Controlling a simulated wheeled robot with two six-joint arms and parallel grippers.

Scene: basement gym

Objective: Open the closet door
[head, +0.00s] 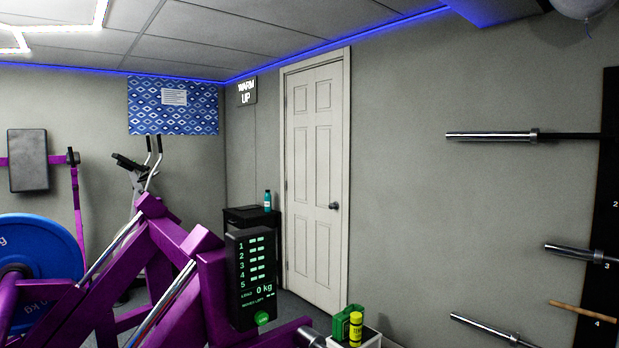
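The closet door (313,185) is a white panelled door in a pale frame, set in the grey wall right of the far corner. It is shut. Its dark round knob (334,206) is on the right side, and hinges show on the left edge. Neither of my grippers is in the head view.
A purple weight machine (170,262) with a blue plate (38,262) fills the lower left. A black display (252,278) and a white box (366,338) with green items stand before the door. Barbells (490,136) jut from the rack at right.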

